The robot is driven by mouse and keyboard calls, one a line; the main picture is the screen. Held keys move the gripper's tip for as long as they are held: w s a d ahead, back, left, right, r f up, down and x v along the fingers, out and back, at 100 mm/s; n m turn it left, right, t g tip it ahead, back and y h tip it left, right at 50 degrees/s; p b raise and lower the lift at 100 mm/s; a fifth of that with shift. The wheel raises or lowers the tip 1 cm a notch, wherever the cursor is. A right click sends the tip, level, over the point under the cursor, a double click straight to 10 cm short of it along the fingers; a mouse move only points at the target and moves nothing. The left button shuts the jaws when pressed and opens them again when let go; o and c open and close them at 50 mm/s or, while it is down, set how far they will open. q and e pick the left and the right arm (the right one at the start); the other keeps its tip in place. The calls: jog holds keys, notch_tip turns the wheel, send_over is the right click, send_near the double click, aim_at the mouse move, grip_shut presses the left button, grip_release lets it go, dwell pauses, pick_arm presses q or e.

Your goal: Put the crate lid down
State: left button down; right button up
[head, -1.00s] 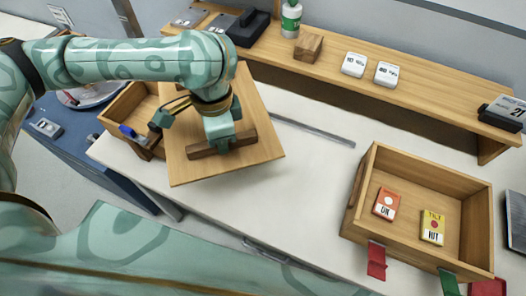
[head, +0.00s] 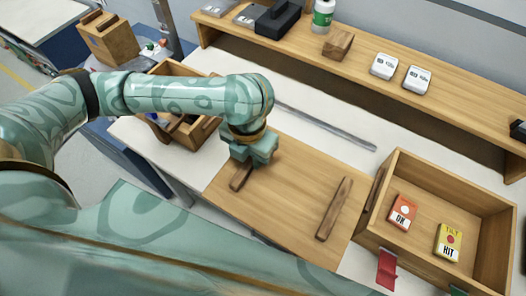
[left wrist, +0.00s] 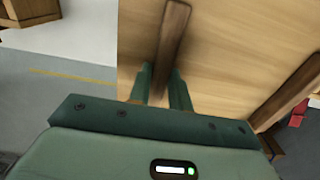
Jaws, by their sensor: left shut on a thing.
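The crate lid (head: 285,190) is a flat light-wood board with two dark wooden bars across it. My left gripper (head: 243,170) is shut on the lid's left bar (head: 239,180); the right bar (head: 334,208) is free. In the left wrist view the fingers (left wrist: 161,88) stand on both sides of the held bar (left wrist: 172,40). The lid looks about level, low over the white table just left of the open wooden crate (head: 388,236). I cannot tell whether it touches the table or the crate. My right gripper is not in view.
The crate holds an orange box (head: 402,212) and a yellow box (head: 448,242). A red tag (head: 386,268) hangs at its front. A wooden shelf (head: 300,62) runs along the back. A small wooden bin (head: 180,70) stands behind my left arm. White table (head: 335,108) shows behind the lid.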

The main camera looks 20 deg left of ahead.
pick_arm(q)
jog(key=w+a+f+b, duration=0.1)
jog(key=w+f, duration=0.1)
jog(key=w+a+f+b, duration=0.1)
jog(key=w+f+b, duration=0.1)
jog(key=w, duration=0.1)
jog(key=w+a+f+b, duration=0.1)
jog(key=w+f, duration=0.1)
jog(key=f, duration=0.1)
jog(key=shift+w+a, duration=0.4)
jog(key=shift+w+a+f+b, duration=0.1)
jog(key=shift+w+f+b, duration=0.05)
jog(key=shift+f+b, duration=0.2)
jog(key=f+b, duration=0.2)
jog(key=f, duration=0.1)
jog(key=shift+w+a+f, duration=0.1)
jog(key=shift+w+f, duration=0.1)
jog(key=shift+f, duration=0.1)
jog(key=shift+r, duration=0.15)
jog(key=c, duration=1.3)
grip_release()
